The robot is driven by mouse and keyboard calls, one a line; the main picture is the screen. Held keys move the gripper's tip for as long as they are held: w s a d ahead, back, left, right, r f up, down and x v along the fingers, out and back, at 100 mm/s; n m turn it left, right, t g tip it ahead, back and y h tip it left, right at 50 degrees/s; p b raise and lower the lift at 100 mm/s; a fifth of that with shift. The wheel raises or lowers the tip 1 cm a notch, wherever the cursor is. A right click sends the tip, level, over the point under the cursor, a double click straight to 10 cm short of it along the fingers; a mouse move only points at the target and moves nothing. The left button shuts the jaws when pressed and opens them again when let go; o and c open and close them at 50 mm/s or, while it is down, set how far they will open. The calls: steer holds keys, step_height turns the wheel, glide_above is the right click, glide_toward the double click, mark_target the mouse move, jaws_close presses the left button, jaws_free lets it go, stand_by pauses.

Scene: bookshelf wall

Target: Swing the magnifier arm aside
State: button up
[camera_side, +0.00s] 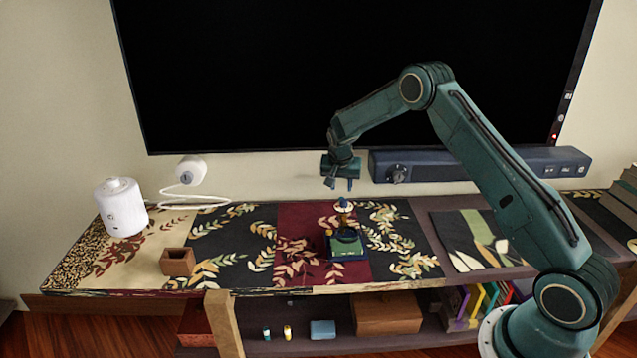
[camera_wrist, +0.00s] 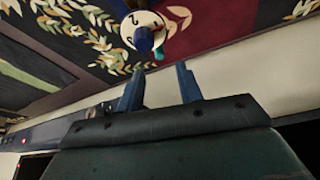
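The magnifier stands on the patterned cloth at the middle of the shelf top. In the wrist view, a round cream top with a blue knob (camera_wrist: 143,38) shows just beyond my fingertips. My gripper (camera_side: 342,186) hangs above the post, fingers pointing down, apart from it. In the wrist view its two blue fingers (camera_wrist: 158,78) are spread with nothing between them. The ring's joint to the post is too small to make out.
A brown open box (camera_side: 178,262) and a white canister (camera_side: 121,207) stand at the left. A white corded device (camera_side: 191,170) is behind them. A dark blue soundbar (camera_side: 478,164) and a large black screen (camera_side: 350,70) are behind my gripper. The cloth around the magnifier is clear.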

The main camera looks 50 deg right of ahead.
mark_target(341, 197)
steer(key=shift+x, duration=3.05)
steer(key=shift+c, duration=0.3)
jaws_close()
